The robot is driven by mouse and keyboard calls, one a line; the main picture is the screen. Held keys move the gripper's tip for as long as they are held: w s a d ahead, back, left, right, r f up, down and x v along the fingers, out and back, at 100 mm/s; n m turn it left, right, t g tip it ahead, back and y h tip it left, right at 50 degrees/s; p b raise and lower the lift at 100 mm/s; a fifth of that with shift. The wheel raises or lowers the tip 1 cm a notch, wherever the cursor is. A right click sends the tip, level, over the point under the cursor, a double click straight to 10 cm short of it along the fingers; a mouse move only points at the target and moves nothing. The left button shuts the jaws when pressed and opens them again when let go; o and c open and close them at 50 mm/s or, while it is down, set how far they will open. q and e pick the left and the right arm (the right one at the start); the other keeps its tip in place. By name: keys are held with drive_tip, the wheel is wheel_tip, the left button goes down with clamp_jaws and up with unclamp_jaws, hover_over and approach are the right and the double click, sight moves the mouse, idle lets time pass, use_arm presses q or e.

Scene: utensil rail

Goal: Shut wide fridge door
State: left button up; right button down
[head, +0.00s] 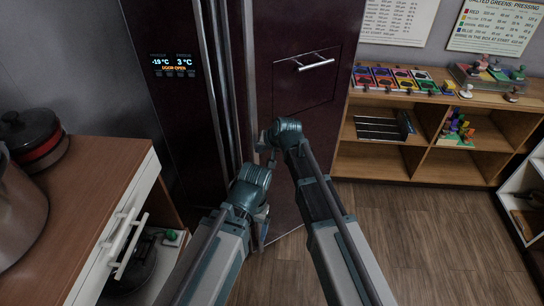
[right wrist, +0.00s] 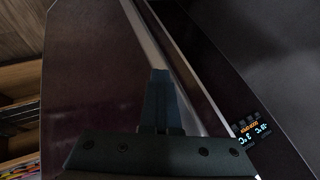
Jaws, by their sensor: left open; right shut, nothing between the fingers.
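The fridge is dark maroon, and its lit display (head: 171,66) reads DOOR OPEN. The wide right door (head: 310,30) stands slightly ajar, its pale edge showing beside the narrow left door (head: 165,25). My right gripper (head: 264,146) is at the wide door's free edge, below its horizontal bar handle (head: 316,64). In the right wrist view my right gripper (right wrist: 160,80) is shut and empty, its fingertips over the door's pale edge strip (right wrist: 150,35); contact cannot be told. My left gripper (head: 263,222) is lower, near the door's bottom, and open, with its fingers partly hidden by its own wrist.
A wooden counter (head: 95,180) with a white drawer (head: 115,245), a dark lidded pot (head: 35,140) and a metal pot stands at left. A low shelf (head: 400,168) with coloured pieces is at right. The wooden floor (head: 410,240) before it is clear.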

use_arm(q)
drive_tip(key=shift+w+a, duration=0.3)
drive_tip(key=shift+a, duration=0.1)
use_arm(e)
drive_tip(key=w+a, duration=0.6)
drive_tip(key=w, duration=0.5)
drive_tip(key=w+a+m, duration=0.1)
drive_tip(key=w+a, duration=0.5)
drive_tip(key=w, duration=0.5)
drive_tip(key=shift+w+a+m+h, duration=0.2)
drive_tip(key=shift+a+m+h, duration=0.1)
drive_tip(key=shift+h, duration=0.1)
use_arm(q)
drive_tip(key=shift+r, duration=0.1)
use_arm(e)
drive_tip(key=shift+r, duration=0.1)
use_arm(q)
wheel_tip(320, 180, up, 11)
drive_tip(key=p, duration=1.1)
use_arm(e)
drive_tip(key=v, duration=1.3)
drive_tip(key=shift+s, duration=0.45)
drive_tip(key=shift+d, duration=0.15)
